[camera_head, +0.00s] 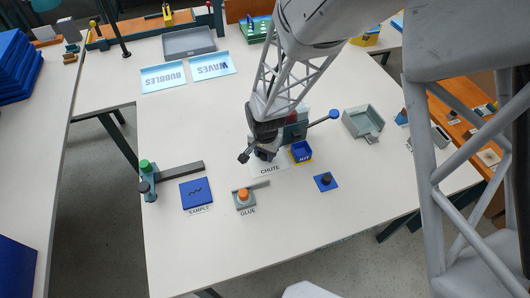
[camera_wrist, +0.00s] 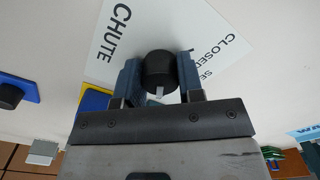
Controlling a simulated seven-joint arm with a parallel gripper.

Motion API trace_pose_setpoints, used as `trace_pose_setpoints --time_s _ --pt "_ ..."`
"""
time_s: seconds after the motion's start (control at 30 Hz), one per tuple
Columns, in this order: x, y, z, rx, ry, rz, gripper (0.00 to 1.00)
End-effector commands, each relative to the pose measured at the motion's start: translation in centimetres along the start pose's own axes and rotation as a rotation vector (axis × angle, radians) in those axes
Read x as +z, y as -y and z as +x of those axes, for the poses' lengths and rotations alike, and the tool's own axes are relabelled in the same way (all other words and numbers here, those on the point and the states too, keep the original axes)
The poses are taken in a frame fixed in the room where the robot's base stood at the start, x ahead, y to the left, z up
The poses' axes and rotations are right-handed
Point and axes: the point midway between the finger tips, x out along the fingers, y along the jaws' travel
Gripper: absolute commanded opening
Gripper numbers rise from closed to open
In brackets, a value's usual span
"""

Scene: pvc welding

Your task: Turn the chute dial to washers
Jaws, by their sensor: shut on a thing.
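The chute dial (camera_wrist: 158,70) is a black round knob with a white pointer mark, seen in the wrist view on a white plate (camera_wrist: 112,32) printed CHUTE, CLOSED and a partly hidden word. My gripper (camera_wrist: 160,78) is shut on the dial, one finger on each side. The pointer mark is toward the gripper's palm, and the fingers hide some of the labels. In the head view my gripper (camera_head: 265,153) is low over the CHUTE plate (camera_head: 270,170), and the dial is hidden behind it.
A blue bin (camera_head: 301,152) with a yellow front stands just right of the plate. A blue pad with a black knob (camera_head: 325,181), the GLUE stand (camera_head: 244,198) and the blue SAMPLE plate (camera_head: 196,193) lie nearer. A grey tray (camera_head: 363,122) is at right.

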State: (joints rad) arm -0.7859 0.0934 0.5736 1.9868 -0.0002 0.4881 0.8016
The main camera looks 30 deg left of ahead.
Motion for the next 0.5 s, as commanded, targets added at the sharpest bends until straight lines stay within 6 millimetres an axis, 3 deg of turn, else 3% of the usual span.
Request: trace_pose_setpoints --time_s 0.23,0.27,0.4,0.5 --pt "-0.07 0.05 -0.11 -0.002 -0.001 0.000 0.11" --pt "-0.07 0.05 -0.11 -0.002 -0.001 0.000 0.38" --pt "-0.05 0.03 -0.07 -0.001 -0.001 0.000 0.59" --pt "-0.04 0.02 -0.05 -0.001 -0.001 0.000 0.60"
